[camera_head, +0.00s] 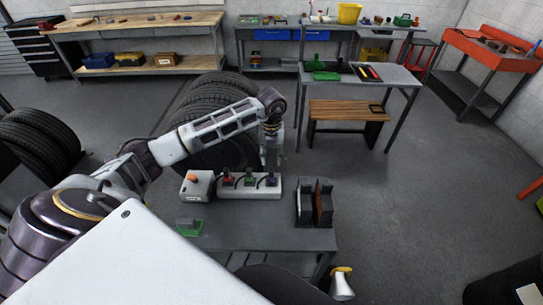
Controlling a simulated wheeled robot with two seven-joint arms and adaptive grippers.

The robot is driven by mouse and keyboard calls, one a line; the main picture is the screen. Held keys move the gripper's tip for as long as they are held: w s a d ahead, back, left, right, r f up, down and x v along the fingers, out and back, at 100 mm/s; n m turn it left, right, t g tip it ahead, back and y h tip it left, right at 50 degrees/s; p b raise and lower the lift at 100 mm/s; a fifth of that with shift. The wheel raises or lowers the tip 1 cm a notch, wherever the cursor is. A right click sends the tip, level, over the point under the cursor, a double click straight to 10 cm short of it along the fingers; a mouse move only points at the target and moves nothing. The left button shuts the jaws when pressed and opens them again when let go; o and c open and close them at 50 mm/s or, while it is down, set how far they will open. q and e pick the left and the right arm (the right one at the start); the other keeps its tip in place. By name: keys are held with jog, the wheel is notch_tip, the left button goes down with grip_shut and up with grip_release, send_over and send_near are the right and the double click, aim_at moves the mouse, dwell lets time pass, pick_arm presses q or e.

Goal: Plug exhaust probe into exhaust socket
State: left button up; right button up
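My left gripper (272,160) points down over the front table, just above the right end of a pale block (250,193). Its two fingers look apart, with nothing seen between them. A red plug-like piece (228,177), a green one (249,180) and a purple one (271,180) stand upright in the block. The purple one is nearest below the fingertips; I cannot tell whether they touch. No label shows which piece is the exhaust probe or where its socket is.
A pale box with an orange button (193,184) stands left of the block, and a dark slotted stand (314,203) to its right. A small green item (190,228) lies at the front left of the table (255,236). Tires (210,110) stand behind.

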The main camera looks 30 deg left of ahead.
aim_at(271, 170)
pick_arm(q)
jog(key=shift+f+b, duration=0.5)
jog(key=shift+f, duration=0.45)
jog(key=shift+f+b, duration=0.7)
jog(key=shift+f, duration=0.55)
jog(key=shift+f+b, duration=0.85)
jog(key=shift+f, duration=0.35)
jog(key=shift+f+b, duration=0.6)
jog(key=shift+f, duration=0.45)
jog(key=shift+c, duration=0.4)
grip_shut()
